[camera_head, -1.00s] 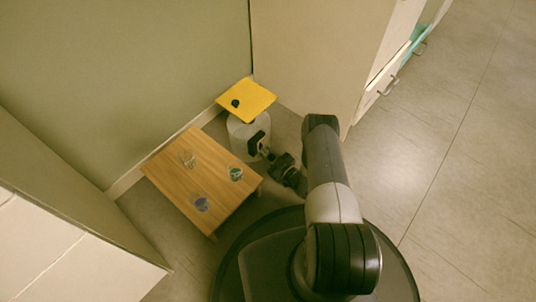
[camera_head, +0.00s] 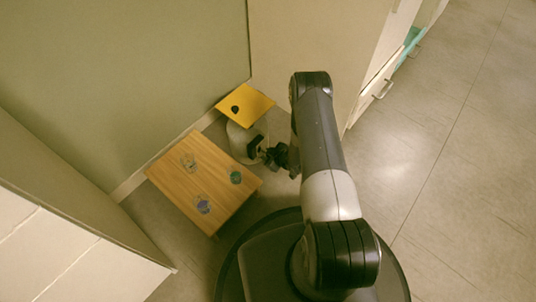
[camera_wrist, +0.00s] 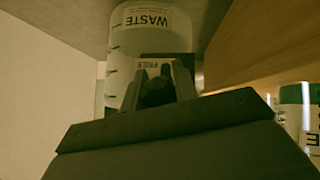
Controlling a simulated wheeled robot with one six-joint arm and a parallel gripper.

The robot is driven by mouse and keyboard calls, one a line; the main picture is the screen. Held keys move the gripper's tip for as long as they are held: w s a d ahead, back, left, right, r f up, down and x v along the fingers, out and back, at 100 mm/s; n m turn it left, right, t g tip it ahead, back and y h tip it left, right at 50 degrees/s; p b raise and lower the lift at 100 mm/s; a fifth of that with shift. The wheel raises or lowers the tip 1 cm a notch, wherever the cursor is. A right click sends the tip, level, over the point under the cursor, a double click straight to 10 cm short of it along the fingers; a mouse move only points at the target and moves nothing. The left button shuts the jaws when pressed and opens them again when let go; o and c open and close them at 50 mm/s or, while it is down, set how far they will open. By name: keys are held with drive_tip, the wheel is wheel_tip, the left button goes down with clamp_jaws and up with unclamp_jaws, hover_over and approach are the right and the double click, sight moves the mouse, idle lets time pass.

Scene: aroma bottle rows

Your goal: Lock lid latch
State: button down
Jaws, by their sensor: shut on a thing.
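A white round container (camera_head: 240,142) stands on the floor in the corner, and a yellow square lid (camera_head: 246,103) with a black knob sits over it. A black latch (camera_head: 256,147) is on its side facing my arm. The wrist view shows the container (camera_wrist: 128,50) with a WASTE label and the latch (camera_wrist: 168,57) with a FREE label. My gripper (camera_head: 270,158) is at the latch. In the wrist view, my gripper (camera_wrist: 156,84) is shut on a dark handle (camera_wrist: 155,93) in front of the label; the handle is partly hidden.
A low wooden table (camera_head: 180,190) stands close to the container and bears several small bottles; its edge (camera_wrist: 240,65) is at the right in the wrist view. Walls close the corner behind. Open floor (camera_head: 440,180) lies to the right.

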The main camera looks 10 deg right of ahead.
drive_tip(key=shift+a+r+g+h, duration=0.1)
drive_tip(key=shift+r+g+h, duration=0.25)
drive_tip(key=shift+g, duration=0.25)
drive_tip(key=shift+w, duration=0.1)
drive_tip(key=c, duration=1.1)
unclamp_jaws()
drive_tip(key=p+v, duration=0.4)
drive_tip(key=v, duration=0.6)
drive_tip(key=shift+r, duration=0.4)
drive_tip(key=shift+f, duration=0.1)
